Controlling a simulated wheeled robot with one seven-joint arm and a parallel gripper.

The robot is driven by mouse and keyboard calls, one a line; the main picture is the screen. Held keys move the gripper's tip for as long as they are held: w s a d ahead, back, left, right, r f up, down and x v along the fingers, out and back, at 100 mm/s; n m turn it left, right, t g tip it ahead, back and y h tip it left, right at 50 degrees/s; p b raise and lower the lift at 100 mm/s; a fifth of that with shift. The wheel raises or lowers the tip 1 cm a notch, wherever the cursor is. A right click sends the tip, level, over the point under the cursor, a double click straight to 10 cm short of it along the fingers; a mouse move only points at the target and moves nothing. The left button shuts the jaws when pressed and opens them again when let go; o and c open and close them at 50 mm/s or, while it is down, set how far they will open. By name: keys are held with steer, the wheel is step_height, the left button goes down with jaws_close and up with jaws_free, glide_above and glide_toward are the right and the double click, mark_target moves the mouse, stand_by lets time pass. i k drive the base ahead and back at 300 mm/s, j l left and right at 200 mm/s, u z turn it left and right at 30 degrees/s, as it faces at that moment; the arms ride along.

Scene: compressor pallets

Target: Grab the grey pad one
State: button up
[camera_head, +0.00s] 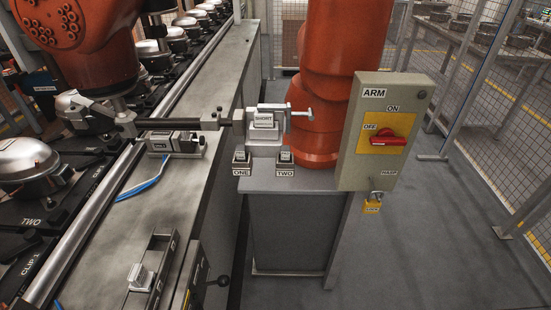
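A small block with a pale grey top and dark base (242,157) sits at the left front of a grey stand, above a label reading ONE. A similar small block (285,157) sits to its right above a label reading TWO. Both look upright and stand apart on the stand's top. They are too small to show which part is the pad. My gripper is not visible in this view, and nothing is seen touching either block.
The grey stand (305,180) also carries a metal clamp with a SHORT block (263,120). An ARM switch box (355,165) with a red handle is at its right. An orange robot (90,45) and rod (170,123) reach over the conveyor. Floor (410,240) is clear at right.

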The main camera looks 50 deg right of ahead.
mark_target(240, 149)
steer(key=i+l, duration=0.35)
steer(key=l, duration=0.3)
steer(key=i+l, duration=0.2)
steer(key=l+u, duration=0.05)
steer(key=l, duration=0.05)
